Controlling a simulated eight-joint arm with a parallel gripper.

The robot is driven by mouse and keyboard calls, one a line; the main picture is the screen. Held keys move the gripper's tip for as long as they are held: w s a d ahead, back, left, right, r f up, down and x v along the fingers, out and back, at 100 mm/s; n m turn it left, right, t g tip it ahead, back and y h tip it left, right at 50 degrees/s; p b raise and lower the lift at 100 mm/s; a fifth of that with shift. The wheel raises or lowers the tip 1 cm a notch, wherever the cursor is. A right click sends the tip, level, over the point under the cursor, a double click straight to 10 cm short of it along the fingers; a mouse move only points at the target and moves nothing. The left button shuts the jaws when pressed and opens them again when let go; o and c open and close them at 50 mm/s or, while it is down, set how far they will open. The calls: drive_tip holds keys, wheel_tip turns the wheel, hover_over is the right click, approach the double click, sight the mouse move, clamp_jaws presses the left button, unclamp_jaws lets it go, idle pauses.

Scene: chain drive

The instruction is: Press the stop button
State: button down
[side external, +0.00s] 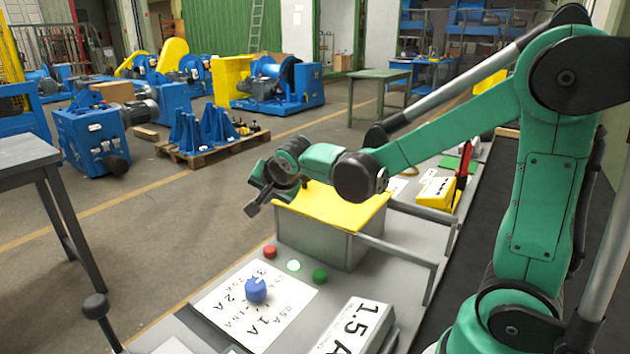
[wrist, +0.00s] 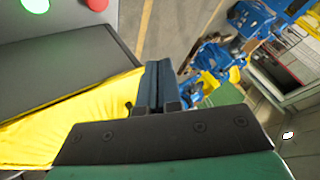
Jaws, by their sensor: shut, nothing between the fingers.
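A red button (side external: 270,251), likely the stop button, sits on the grey panel in front of the yellow-topped box. A bright pale-green lamp (side external: 293,266) and a green button (side external: 320,275) are in a row to its right. In the wrist view the red button (wrist: 97,4) is cut by the top edge, close to the glowing lamp (wrist: 61,20). My gripper (side external: 250,208) is shut and empty, in the air near the left end of the box, above and apart from the red button. Its closed fingers (wrist: 158,75) point away from the buttons in the wrist view.
The grey box (side external: 317,243) with a yellow cover (side external: 335,207) stands between my arm and the buttons. A grey rail (side external: 405,255) runs along the right.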

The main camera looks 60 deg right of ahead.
sight(271, 251)
drive_tip(key=shift+f, duration=0.15)
drive_tip(key=shift+f, duration=4.25)
drive_tip(key=shift+f, duration=0.1)
drive_tip(key=shift+f, duration=0.35)
drive_tip(key=shift+f, duration=0.5)
drive_tip(key=shift+r, duration=0.95)
drive_tip(key=shift+r, duration=2.5)
